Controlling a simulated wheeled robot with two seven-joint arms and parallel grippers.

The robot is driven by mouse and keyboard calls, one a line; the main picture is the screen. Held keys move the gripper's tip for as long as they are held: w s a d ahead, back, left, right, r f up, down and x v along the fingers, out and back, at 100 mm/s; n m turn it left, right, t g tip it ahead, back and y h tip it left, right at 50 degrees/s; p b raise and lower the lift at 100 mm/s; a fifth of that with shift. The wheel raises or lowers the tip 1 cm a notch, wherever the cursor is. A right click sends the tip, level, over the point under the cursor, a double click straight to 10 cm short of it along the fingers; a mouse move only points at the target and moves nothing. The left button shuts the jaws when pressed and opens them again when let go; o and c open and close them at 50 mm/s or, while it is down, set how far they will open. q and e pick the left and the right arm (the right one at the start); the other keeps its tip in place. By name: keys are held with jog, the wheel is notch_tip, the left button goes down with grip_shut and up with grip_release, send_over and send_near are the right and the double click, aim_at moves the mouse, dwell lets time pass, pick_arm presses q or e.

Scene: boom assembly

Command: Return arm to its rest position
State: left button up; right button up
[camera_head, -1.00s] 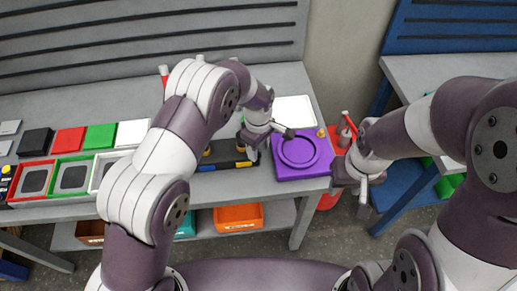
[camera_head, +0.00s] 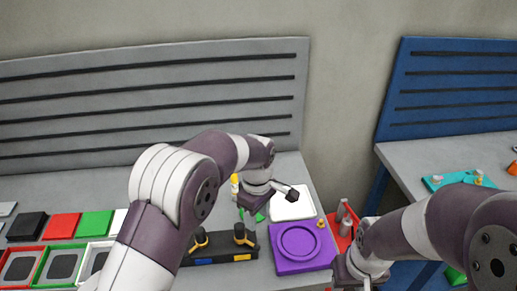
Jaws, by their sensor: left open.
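My left arm reaches in from the bottom left. Its gripper (camera_head: 268,203) is open, over the grey bench between a white square plate (camera_head: 297,208) and a black tool holder. One finger points right, over the edge of the white plate. I see nothing held between the fingers. My right gripper (camera_head: 356,274) is low at the right, beside the grey bench, partly cut off by the lower edge; its fingers do not show clearly.
A purple block with a round recess (camera_head: 300,266) sits at the bench's front right. The black tool holder (camera_head: 222,248) stands left of it. Coloured trays (camera_head: 62,262) line the left. A red bin (camera_head: 343,226) stands right of the bench. A blue workstation (camera_head: 450,100) is farther right.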

pick_arm(q)
jog(key=s+a+m+t, duration=0.1)
jog(key=s+a+m, duration=0.9)
jog(key=s+a, duration=0.7)
jog(key=shift+s+a+r+m, duration=0.25)
jog(key=shift+s+r+m, duration=0.15)
jog(key=shift+s, duration=0.7)
jog(key=shift+s, duration=0.15)
